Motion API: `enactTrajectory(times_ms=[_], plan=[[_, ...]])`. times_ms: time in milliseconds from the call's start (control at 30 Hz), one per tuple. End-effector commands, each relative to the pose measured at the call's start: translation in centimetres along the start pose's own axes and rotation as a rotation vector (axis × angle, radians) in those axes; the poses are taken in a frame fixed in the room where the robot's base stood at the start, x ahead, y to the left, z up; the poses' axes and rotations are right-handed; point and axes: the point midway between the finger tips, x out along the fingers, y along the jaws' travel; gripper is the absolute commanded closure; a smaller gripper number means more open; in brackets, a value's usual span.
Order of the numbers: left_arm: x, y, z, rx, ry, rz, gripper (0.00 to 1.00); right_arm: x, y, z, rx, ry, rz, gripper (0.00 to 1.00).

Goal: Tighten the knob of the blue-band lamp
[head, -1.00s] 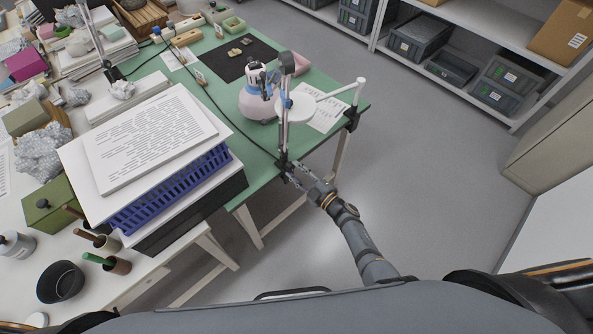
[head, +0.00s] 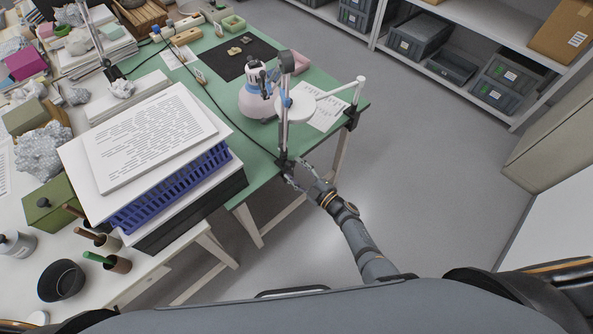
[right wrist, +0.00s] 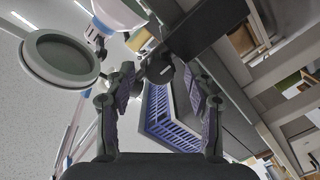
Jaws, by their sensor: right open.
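The blue-band lamp (head: 285,130) is clamped to the front edge of the green table. Its grey arm rises from the clamp, with blue bands at the joints and a pale dome-shaped head. In the right wrist view, its dark round knob (right wrist: 160,70) shows below the dark clamp (right wrist: 203,28), between my fingers. My right gripper (head: 297,171) is open at the clamp, just off the table edge. Its fingertips (right wrist: 161,77) stand on either side of the knob with gaps; contact is not visible. In the head view the knob is mostly hidden. My left gripper is not in view.
A white-armed lamp (head: 341,92) with a round disc head is clamped to the right. A blue crate (head: 175,190) under papers stands left of the gripper. A dark mat (head: 240,58) with sherds lies behind. The floor to the right is clear.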

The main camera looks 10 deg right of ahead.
Motion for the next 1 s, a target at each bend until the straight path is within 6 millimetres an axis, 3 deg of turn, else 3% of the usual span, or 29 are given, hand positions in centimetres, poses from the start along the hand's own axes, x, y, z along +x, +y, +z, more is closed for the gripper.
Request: enactTrajectory(times_ms=[167,600,733,1000], plan=[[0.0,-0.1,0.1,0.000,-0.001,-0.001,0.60,-1.1,-0.1,0.1,-0.001,-0.001,0.000,0.46],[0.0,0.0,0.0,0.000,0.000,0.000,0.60,-10.7,-0.1,0.1,-0.001,-0.001,-0.002,0.46],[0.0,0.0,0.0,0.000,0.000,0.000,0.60,-11.8,0.0,0.0,-0.001,0.000,-0.001,0.46],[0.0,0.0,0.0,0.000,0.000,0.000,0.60,-12.0,0.0,0.0,0.000,0.001,0.000,0.46]])
